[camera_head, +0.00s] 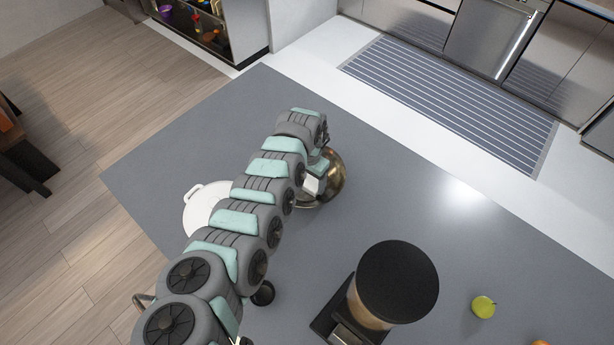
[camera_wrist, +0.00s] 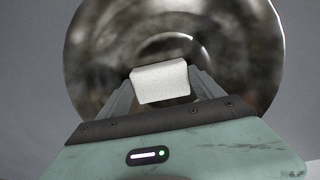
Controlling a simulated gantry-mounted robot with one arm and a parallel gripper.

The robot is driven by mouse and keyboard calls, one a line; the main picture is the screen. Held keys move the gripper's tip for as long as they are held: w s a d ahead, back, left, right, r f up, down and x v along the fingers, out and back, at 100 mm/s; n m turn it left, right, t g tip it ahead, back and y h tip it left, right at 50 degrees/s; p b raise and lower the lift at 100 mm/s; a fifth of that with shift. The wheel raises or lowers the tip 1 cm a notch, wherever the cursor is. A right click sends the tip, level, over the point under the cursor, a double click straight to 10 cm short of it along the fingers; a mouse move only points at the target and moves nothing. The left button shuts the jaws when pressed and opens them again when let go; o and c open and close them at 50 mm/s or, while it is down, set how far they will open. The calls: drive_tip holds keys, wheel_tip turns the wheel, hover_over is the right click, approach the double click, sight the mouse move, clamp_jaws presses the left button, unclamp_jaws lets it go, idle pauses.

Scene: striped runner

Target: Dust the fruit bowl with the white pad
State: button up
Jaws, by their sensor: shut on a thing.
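The fruit bowl (camera_head: 334,180) is a round, shiny, brass-coloured metal bowl on the grey counter, partly hidden behind my arm in the head view. In the wrist view the bowl (camera_wrist: 100,60) fills most of the upper picture, with its inside facing the camera. The white pad (camera_wrist: 160,82) is between the fingertips of my gripper (camera_wrist: 162,88), which is shut on it. The pad appears over the bowl's inside; I cannot tell whether it touches the metal. In the head view the pad (camera_head: 312,185) shows as a pale patch beside the bowl's visible wall.
A white round dish with a handle (camera_head: 200,205) lies left of my arm. A coffee grinder with a black round top (camera_head: 398,280) stands at the front. A green apple (camera_head: 483,307) and a partly cut-off orange fruit (camera_head: 541,343) lie right. The counter (camera_head: 400,190) right of the bowl is clear.

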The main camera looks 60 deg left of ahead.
drive_tip(key=shift+s+a+f, duration=0.1)
drive_tip(key=shift+s+a+b, duration=0.25)
drive_tip(key=shift+a+b, duration=0.1)
drive_tip(key=shift+a, duration=0.15)
drive_tip(key=shift+s+a+b, duration=0.25)
drive_tip(key=shift+a+b, duration=0.1)
drive_tip(key=shift+a, duration=0.1)
drive_tip(key=shift+w+d+r+p, duration=0.3)
drive_tip(key=shift+d+p, duration=0.2)
drive_tip(key=shift+p, duration=0.35)
drive_tip(key=shift+w+d+f+p, duration=0.2)
drive_tip(key=shift+w+d+p, duration=0.1)
drive_tip(key=shift+d+p, duration=0.35)
drive_tip(key=shift+s+a+f+b, duration=0.1)
drive_tip(key=shift+s+a+b, duration=0.2)
drive_tip(key=shift+a+b, duration=0.25)
drive_tip(key=shift+s+a+f+b, duration=0.1)
drive_tip(key=shift+s+a+b, duration=0.15)
drive_tip(key=shift+a+b, duration=0.25)
drive_tip(key=shift+r, duration=0.15)
drive_tip(key=shift+p, duration=0.4)
